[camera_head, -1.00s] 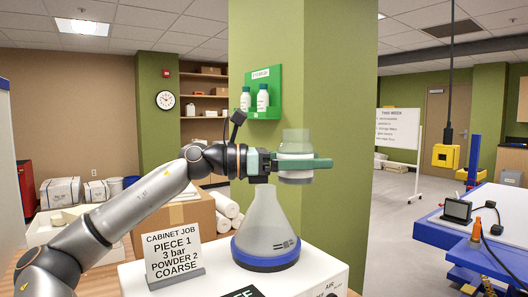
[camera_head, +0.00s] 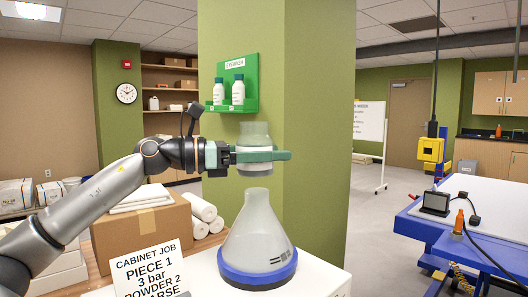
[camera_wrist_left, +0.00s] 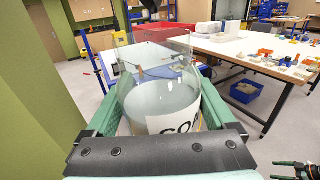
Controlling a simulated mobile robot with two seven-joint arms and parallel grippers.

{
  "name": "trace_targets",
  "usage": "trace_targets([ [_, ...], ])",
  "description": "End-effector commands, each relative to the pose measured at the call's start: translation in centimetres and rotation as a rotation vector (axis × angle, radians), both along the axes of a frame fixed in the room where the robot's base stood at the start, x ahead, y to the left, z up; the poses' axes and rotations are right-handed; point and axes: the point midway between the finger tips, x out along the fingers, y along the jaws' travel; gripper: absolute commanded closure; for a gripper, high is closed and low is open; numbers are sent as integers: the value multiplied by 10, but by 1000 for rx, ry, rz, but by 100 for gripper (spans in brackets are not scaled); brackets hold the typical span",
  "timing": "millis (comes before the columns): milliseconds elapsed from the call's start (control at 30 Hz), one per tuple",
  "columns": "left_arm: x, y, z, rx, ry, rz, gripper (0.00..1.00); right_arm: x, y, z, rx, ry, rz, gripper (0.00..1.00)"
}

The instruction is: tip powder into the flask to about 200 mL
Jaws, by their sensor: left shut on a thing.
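My left gripper (camera_head: 262,156) is shut on a clear jar (camera_head: 254,135) with a pale band and pale contents. The jar is upright. In the left wrist view the jar (camera_wrist_left: 150,95) sits between green fingers, and its white label shows the letters "CO", the rest cut off. The flask (camera_head: 258,228) is a translucent cone with a blue base ring, standing on a white cabinet top. In the head view the jar appears above the flask's mouth, with a small gap between. The flask's fill level cannot be read. Dark parts, perhaps my right gripper (camera_wrist_left: 297,168), show at the wrist view's lower right corner.
A job card (camera_head: 150,270) reading "PIECE 1, 3 bar, POWDER 2" stands left of the flask. A green pillar (camera_head: 315,140) with an eyewash holder (camera_head: 238,90) rises behind. A cardboard box (camera_head: 145,225) and white rolls sit behind left. A blue-edged table (camera_head: 490,225) stands right.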

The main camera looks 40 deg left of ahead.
Motion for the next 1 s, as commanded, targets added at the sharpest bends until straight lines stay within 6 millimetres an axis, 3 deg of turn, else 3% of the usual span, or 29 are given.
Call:
trace_targets([
  [467,-5,-1,-6,-40,73,8,100,0,1,1,1,0,1,0],
  [800,-21,-13,-32,-286,402,6,100,1,-2,6,-1,-7,-3,0],
  [1000,-29,-19,-43,-522,717,4,100,-1,-10,28,-11,-15,-19,0],
])
